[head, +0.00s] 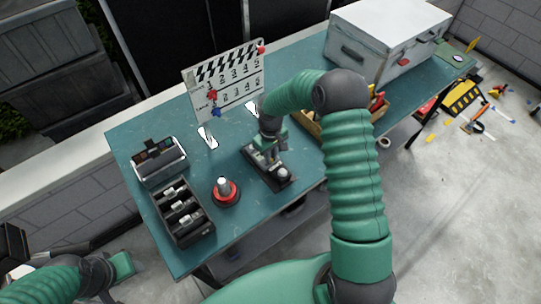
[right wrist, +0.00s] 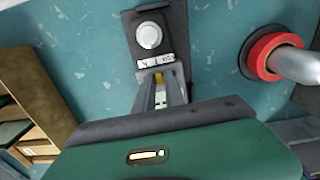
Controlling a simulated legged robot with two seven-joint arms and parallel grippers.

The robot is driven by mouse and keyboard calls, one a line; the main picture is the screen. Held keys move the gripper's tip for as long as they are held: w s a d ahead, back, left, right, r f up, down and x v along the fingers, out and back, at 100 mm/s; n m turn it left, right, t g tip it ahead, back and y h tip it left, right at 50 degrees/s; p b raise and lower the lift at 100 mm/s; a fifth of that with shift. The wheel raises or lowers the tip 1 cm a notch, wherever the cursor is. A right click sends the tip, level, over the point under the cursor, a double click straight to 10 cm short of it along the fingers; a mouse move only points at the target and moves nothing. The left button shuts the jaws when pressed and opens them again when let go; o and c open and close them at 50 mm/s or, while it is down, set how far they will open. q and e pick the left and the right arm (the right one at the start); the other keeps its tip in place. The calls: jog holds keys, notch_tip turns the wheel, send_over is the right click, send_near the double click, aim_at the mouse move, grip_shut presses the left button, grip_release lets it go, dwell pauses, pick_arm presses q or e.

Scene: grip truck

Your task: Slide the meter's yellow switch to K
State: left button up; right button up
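The meter is a dark, narrow device on the teal table with a round white knob. It shows in the head view (head: 283,175) and in the right wrist view (right wrist: 172,17). Pale labels lie below the knob, their letters too small to read surely. The yellow switch (right wrist: 158,76) shows between the tips of my right gripper (right wrist: 160,82), with a narrow gap between the fingers. I cannot tell whether they press on it. In the head view my right gripper (head: 268,150) is over the meter, partly hiding it. My left gripper (head: 115,268) is low at the left, off the table, its fingers unclear.
A red-based round device (head: 226,191) stands left of the meter, near a black tray (head: 181,213) and a grey box (head: 158,162). A clapper-style calendar board (head: 225,82) stands behind. A wooden bin (head: 308,125) and a white case (head: 385,40) are to the right.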

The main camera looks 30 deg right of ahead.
grip_shut()
jog(key=shift+s+r, duration=0.1)
jog(key=shift+d, duration=0.1)
dwell(0.9)
jog(key=shift+w+d, duration=0.2)
jog(key=shift+d, duration=0.8)
jog(key=shift+o, duration=1.9)
grip_release()
jog(key=shift+o, duration=0.6)
jog(key=shift+d, duration=0.1)
